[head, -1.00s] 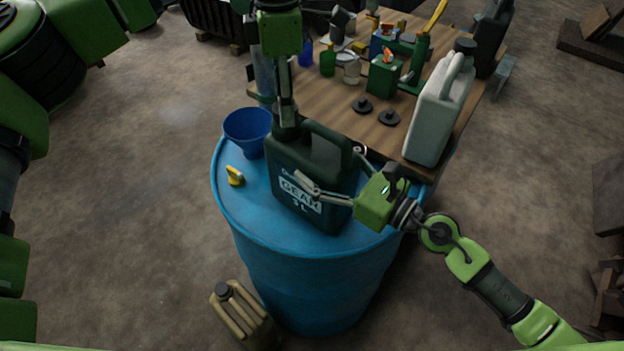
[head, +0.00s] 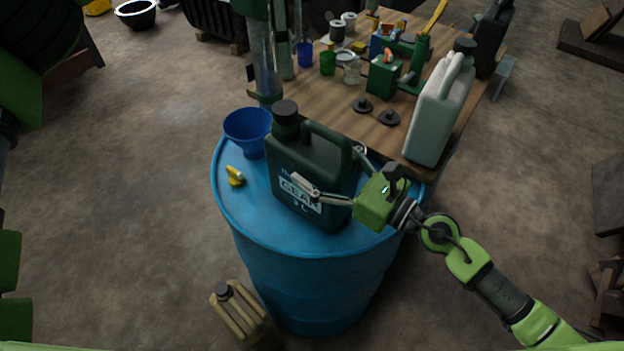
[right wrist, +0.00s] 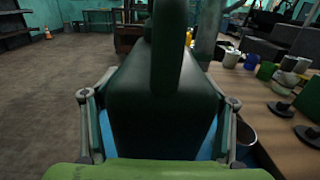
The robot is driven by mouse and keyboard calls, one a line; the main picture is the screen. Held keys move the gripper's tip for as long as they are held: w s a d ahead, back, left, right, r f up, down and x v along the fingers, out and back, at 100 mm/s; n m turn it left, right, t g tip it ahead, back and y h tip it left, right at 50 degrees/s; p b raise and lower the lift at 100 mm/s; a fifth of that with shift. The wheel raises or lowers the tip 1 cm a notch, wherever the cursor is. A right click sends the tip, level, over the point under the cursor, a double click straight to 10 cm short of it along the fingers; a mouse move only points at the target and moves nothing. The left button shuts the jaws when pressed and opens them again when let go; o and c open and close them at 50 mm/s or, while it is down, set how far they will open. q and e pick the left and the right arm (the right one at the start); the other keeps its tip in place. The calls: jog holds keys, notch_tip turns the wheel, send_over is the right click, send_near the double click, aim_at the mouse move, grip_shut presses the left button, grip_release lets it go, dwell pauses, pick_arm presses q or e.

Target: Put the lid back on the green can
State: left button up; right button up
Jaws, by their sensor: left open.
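The dark green can (head: 330,160) stands upright on the blue drum (head: 300,238). A black lid (head: 285,108) sits on its neck and looks level; I cannot tell how tightly it sits. My left gripper (head: 285,72) is open, above the lid and apart from it. My right gripper (head: 332,170) is shut on the can's body, one finger across the label side, the other mostly hidden behind. In the right wrist view the can (right wrist: 160,105) fills the space between the right gripper's fingers (right wrist: 160,88).
A blue funnel (head: 247,126) and a small yellow item (head: 235,176) are on the drum left of the can. Behind is a wooden table (head: 340,108) with a white jug (head: 436,115), two dark discs and several small containers. A tan can (head: 240,312) stands on the floor.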

aim_at(350, 182)
jog(key=shift+o, duration=0.8)
jog(key=shift+s+d+f, duration=0.1)
jog(key=shift+s+d, duration=0.1)
jog(key=shift+d, duration=0.05)
jog(key=v, duration=1.1)
jog(key=shift+s+d, duration=0.15)
